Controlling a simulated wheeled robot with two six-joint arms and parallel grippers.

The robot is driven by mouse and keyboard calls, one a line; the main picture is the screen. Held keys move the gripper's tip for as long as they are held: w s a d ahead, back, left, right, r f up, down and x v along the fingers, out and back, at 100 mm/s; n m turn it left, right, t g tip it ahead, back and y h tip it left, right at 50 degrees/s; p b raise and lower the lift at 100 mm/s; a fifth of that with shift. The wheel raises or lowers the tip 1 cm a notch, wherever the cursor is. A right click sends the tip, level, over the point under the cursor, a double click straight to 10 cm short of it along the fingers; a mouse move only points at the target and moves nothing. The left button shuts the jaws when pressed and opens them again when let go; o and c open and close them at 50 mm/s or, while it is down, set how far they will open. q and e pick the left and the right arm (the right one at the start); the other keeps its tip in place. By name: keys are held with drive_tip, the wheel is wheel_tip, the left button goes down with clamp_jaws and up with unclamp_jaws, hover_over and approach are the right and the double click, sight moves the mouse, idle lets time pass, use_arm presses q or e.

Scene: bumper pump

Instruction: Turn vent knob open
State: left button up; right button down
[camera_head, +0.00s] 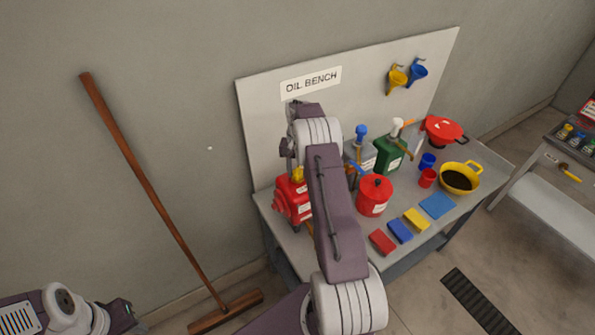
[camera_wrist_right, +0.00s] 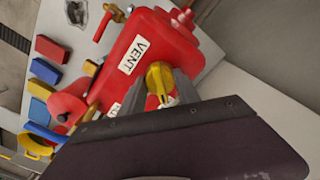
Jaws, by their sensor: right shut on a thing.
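The red pump with a "VENT" label (camera_wrist_right: 135,55) fills the middle of the right wrist view. In the head view this red pump (camera_head: 285,203) stands at the left end of the bench, partly behind my right arm. Its yellow vent knob (camera_wrist_right: 158,78) is between the dark fingers of my right gripper (camera_wrist_right: 172,84), which is shut on it. The fingers hide part of the knob. In the head view the yellow knob (camera_head: 298,173) shows beside my arm, and the fingers there are hard to make out. My left arm shows at bottom left, without visible fingers.
The grey bench (camera_head: 440,219) also holds a red can (camera_head: 375,197), green bottle (camera_head: 388,158), yellow pan (camera_head: 460,178), red funnel pot (camera_head: 443,130), cups and colored cloths. Funnels hang on the back panel (camera_head: 262,125). A broom (camera_head: 150,195) leans on the wall at left.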

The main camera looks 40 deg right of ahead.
sight(298, 170)
drive_tip(key=shift+w+d, duration=0.1)
idle(0.3)
drive_tip(key=c, duration=0.9)
unclamp_jaws()
wheel_tip(298, 170, up, 8)
drive_tip(key=shift+r+b, duration=0.15)
drive_tip(key=shift+b, duration=0.95)
drive_tip(key=shift+r, duration=0.45)
